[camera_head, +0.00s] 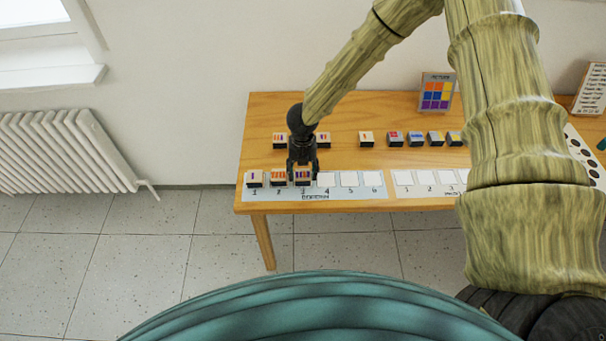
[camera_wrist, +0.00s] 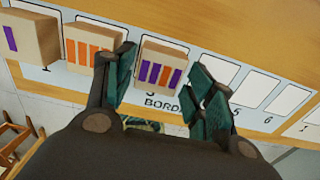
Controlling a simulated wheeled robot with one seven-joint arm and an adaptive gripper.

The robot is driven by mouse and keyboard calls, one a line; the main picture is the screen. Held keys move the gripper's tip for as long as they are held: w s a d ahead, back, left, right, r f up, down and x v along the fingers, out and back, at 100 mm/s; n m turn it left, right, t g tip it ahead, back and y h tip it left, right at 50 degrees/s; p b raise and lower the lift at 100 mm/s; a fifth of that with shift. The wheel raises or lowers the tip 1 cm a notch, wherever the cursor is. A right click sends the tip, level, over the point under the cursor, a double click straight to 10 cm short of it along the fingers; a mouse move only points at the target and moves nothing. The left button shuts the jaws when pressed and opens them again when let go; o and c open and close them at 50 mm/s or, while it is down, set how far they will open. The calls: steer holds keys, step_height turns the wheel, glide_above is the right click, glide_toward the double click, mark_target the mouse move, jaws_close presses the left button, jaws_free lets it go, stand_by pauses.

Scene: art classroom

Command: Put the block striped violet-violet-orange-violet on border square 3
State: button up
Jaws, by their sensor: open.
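The block striped violet-violet-orange-violet (camera_head: 303,178) sits on square 3 of the white border strip (camera_head: 357,194). In the wrist view the striped block (camera_wrist: 161,66) shows its stripes upright, and the strip's lettering is just below it. My gripper (camera_head: 302,168) is over it, pointing down at the strip. In the wrist view my gripper (camera_wrist: 160,85) is open, one dark green finger on each side of the block, with gaps visible. The block's far side is hidden.
A violet-striped block (camera_head: 255,178) is on square 1 and an orange-striped block (camera_head: 278,177) on square 2, close beside. Squares 4 to 6 are empty. Several blocks stand in a back row (camera_head: 366,139). A picture card (camera_head: 437,93) stands behind them.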

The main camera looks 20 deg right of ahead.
mark_target(303, 174)
step_height(303, 174, up, 10)
steer(key=b, duration=0.2)
stand_by(0.3)
